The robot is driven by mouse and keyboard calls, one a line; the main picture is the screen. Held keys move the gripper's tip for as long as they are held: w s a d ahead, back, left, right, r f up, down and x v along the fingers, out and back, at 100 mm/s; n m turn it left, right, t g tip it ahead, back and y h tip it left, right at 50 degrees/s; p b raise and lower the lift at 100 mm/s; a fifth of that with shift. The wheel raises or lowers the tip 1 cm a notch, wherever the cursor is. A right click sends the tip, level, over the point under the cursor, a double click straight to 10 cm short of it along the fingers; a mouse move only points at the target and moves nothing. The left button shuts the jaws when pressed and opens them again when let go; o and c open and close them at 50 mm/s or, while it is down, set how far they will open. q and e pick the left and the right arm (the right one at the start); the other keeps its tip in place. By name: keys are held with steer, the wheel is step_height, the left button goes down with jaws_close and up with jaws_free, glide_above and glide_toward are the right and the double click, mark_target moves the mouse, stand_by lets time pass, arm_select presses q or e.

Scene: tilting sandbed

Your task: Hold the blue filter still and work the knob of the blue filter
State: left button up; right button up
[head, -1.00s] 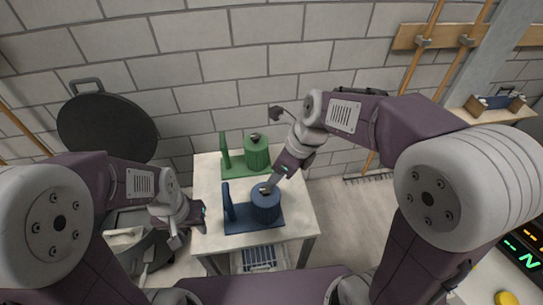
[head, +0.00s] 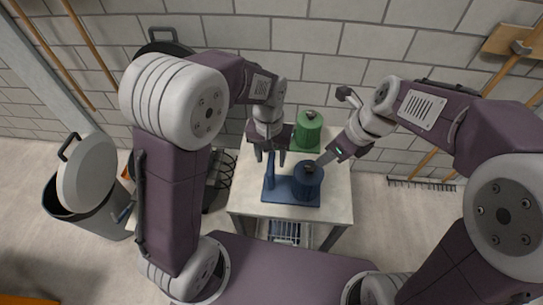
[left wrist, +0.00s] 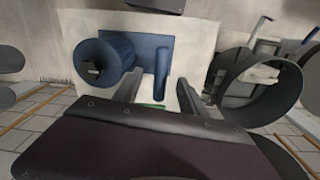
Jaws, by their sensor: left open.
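The blue filter (head: 307,184) is a ribbed blue cylinder on a flat blue base with an upright blue post (head: 269,172) beside it. It stands near the front of the pale table (head: 244,195). Its dark knob (left wrist: 93,70) is on top. My left gripper (head: 272,157) is open above the post; in the left wrist view the post (left wrist: 162,66) shows between its fingers (left wrist: 158,82). I cannot tell how far down they reach.
A grey bin (head: 72,225) with a raised lid is at the left. A rack (head: 285,231) shows under the table. The brick wall is close behind.

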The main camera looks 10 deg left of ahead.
arm_select(q)
steer(key=shift+f, duration=0.35)
step_height(320, 180, down, 8)
steer(key=shift+f, duration=0.2)
jaws_close()
stand_by(1.3)
